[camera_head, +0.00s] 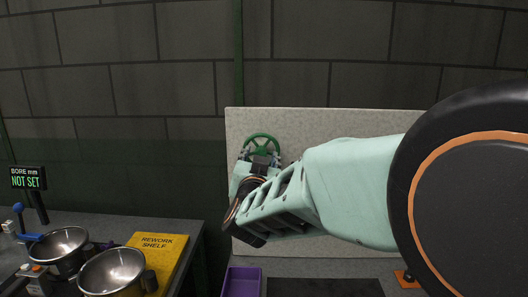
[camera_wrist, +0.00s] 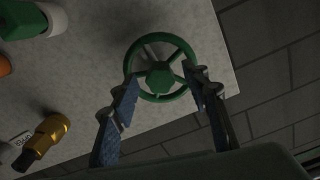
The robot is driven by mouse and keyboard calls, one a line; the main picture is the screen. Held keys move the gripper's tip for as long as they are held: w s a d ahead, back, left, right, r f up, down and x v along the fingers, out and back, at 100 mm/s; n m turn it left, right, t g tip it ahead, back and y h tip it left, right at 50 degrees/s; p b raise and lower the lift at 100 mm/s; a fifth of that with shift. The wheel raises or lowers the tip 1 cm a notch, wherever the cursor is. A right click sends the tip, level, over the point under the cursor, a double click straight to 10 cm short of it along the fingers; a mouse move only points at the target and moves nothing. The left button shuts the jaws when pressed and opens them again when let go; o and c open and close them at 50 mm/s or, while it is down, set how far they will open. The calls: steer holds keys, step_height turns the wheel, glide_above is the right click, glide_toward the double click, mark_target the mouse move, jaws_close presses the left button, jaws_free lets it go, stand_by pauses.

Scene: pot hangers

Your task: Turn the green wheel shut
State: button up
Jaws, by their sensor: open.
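The green wheel (camera_head: 262,138) is a spoked hand wheel in front of an upright speckled grey panel (camera_head: 340,122). In the wrist view the wheel (camera_wrist: 161,47) shows nearly whole, with its rim, spokes and green hub. My gripper (camera_wrist: 165,85) is open, with its two fingers spread at the near edge of the wheel. The right fingertip overlaps the rim in the picture, and I cannot tell whether it touches. In the head view my gripper (camera_head: 264,160) is at the wheel's lower side, and my arm hides much of the panel.
In the wrist view a brass fitting (camera_wrist: 45,140) and a green-and-white part (camera_wrist: 35,20) are on the panel. At the left a bench holds metal bowls (camera_head: 112,270), a yellow rework shelf (camera_head: 160,252) and a display reading NOT SET (camera_head: 27,178). A purple bin (camera_head: 242,281) sits below the panel.

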steer(key=n, duration=0.8)
steer(key=shift+n, duration=0.4)
jaws_close()
steer(key=m, duration=1.7)
jaws_free()
